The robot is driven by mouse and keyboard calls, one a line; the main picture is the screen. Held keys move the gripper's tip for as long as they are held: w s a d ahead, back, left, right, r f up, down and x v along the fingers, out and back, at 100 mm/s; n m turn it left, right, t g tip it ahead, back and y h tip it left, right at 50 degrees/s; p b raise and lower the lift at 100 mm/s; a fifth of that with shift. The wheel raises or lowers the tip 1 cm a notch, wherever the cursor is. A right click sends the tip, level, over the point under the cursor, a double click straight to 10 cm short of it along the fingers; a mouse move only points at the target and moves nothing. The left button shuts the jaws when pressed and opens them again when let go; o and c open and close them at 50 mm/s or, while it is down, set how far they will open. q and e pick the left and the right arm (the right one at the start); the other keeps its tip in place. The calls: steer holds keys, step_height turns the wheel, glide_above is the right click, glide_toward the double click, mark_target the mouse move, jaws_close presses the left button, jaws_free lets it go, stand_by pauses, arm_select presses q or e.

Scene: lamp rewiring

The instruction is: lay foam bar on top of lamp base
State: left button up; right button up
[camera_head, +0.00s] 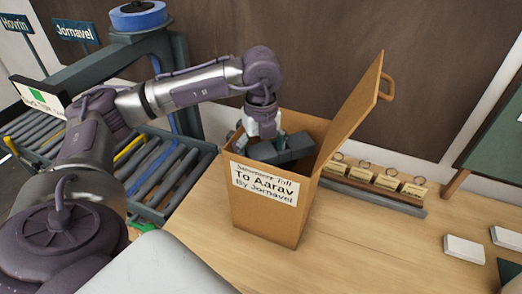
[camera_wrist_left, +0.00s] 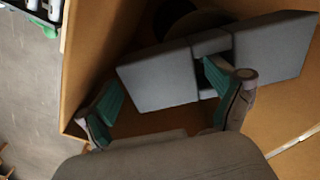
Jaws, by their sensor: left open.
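The foam bar (camera_wrist_left: 268,48) is a grey block with a notch near its middle. It lies inside the open cardboard box and also shows in the head view (camera_head: 296,146). A dark rounded shape (camera_wrist_left: 193,20) shows partly beneath and behind the bar; it may be the lamp base, mostly hidden. My left gripper (camera_head: 262,143) reaches down into the box from above. In the wrist view its teal-padded fingers (camera_wrist_left: 165,90) are spread apart, with the right fingertip overlapping the bar's near side in the picture. Whether they touch the bar I cannot tell. My right gripper is not in view.
The cardboard box (camera_head: 262,218) stands on the wooden table (camera_head: 350,255), its lid (camera_head: 352,105) raised on the right. A rack of tagged rings (camera_head: 385,182) lies behind it. White blocks (camera_head: 464,250) sit at right. A roller conveyor (camera_head: 165,178) is at left.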

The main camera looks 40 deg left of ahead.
arm_select(q)
steer(key=shift+r, duration=0.1)
steer(key=shift+r+p, duration=0.3)
steer(key=shift+p, duration=0.1)
steer(key=shift+w+r+b, duration=0.1)
steer(key=shift+r+b, duration=0.2)
steer(key=shift+b, duration=0.1)
step_height(320, 180, up, 6)
steer(key=shift+f+b, duration=0.2)
steer(key=shift+b, duration=0.8)
step_height(320, 180, up, 6)
steer(key=shift+f+p, duration=0.15)
steer(key=shift+p, duration=0.35)
steer(key=shift+f, duration=0.1)
